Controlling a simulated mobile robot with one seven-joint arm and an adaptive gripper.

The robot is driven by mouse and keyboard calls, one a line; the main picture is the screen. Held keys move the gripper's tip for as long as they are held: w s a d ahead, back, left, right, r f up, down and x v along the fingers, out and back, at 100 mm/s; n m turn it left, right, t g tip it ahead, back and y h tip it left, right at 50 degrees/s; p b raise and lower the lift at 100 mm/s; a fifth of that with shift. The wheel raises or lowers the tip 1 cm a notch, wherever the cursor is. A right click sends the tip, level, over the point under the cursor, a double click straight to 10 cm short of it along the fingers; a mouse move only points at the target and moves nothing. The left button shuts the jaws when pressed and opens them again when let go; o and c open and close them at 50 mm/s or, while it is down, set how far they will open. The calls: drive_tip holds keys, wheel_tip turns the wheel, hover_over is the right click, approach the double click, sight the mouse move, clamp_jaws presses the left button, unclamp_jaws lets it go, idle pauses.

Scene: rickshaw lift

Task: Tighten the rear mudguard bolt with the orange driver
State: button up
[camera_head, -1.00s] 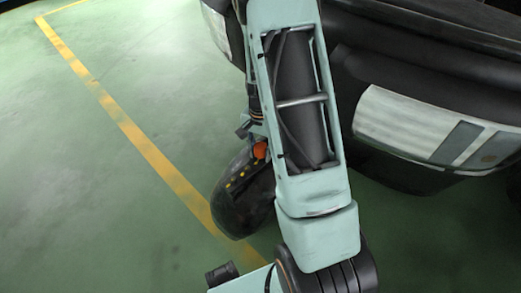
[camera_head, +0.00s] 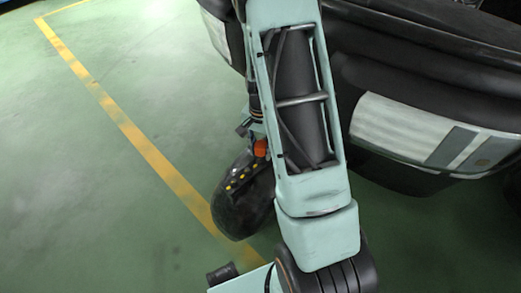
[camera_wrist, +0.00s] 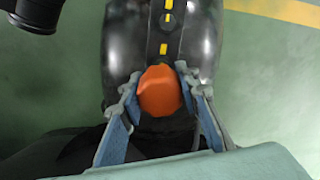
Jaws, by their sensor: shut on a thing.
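The orange driver (camera_wrist: 160,92) is between the two fingers of my gripper (camera_wrist: 158,85) in the wrist view, and the gripper is shut on its rounded orange end. The driver's lower part and tip are hidden. In the head view the orange driver (camera_head: 261,148) shows as a small spot beside my arm, just above the black mudguard (camera_head: 243,208). The mudguard (camera_wrist: 125,45) fills the top middle of the wrist view, with a row of yellow marks and a dark round spot along it. I cannot tell which spot is the bolt, or whether the driver touches it.
The dark vehicle body (camera_head: 420,60) with a pale panel (camera_head: 400,130) stands on the right, close to my arm. A yellow line (camera_head: 130,130) crosses the green floor. The floor at left is clear. A black cylindrical part (camera_wrist: 35,12) shows at the wrist view's top left.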

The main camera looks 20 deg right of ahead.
drive_tip(key=shift+r, duration=0.4)
drive_tip(key=shift+f+n, duration=0.1)
drive_tip(key=shift+n, duration=1)
drive_tip(key=n, duration=0.8)
drive_tip(key=shift+n, duration=0.3)
drive_tip(key=shift+a+n, duration=0.1)
drive_tip(key=shift+n, duration=0.5)
drive_tip(key=shift+n+p, duration=0.35)
drive_tip(key=shift+n, duration=0.95)
